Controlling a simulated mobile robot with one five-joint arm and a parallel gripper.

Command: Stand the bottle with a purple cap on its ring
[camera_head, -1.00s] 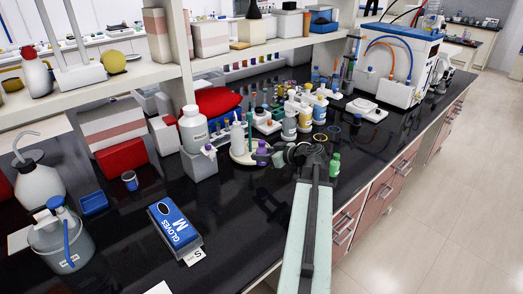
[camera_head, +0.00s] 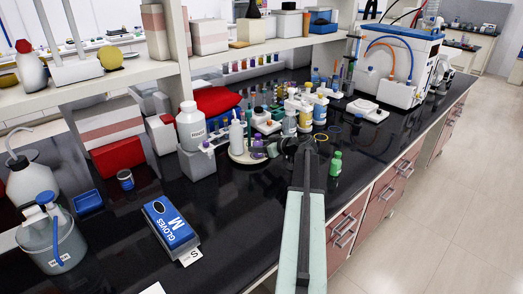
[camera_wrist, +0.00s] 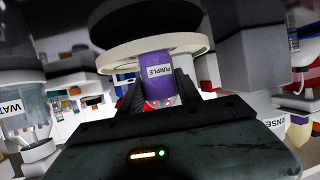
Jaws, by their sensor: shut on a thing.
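The purple bottle (camera_wrist: 157,88), labelled PURPLE, sits between the two dark fingers of my gripper (camera_wrist: 156,95) in the wrist view. One end of it meets, or is hidden behind, a cream-rimmed dark disc (camera_wrist: 150,28). In the head view the bottle (camera_head: 258,149) shows small and partly covered at the right side of the round cream tray (camera_head: 240,156). My gripper (camera_head: 272,150) reaches it from the right. I cannot tell whether it touches the tray. A yellowish ring (camera_head: 321,138) lies on the black bench behind my arm; no purple ring is clearly visible.
A small green bottle (camera_head: 335,164) stands just right of my arm. Yellow- and blue-labelled bottles (camera_head: 305,117) stand behind my gripper. A glove box (camera_head: 170,226) lies at the front left, with bare bench around it.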

